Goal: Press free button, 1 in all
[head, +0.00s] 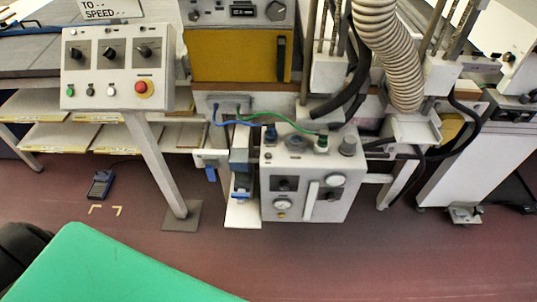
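A grey control box (118,52) on a slanted post stands at the left. Its face has a row of three black knobs along the top. No label readable here says which one is the free button. Neither gripper shows in the head view, and nothing is seen touching the buttons.
A grey machine unit (310,180) with gauges and hoses stands in the middle. A blue pedal-like device (100,184) lies on the reddish floor (125,235) at left. A green surface (110,270) fills the lower left. The floor at lower right is mostly clear.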

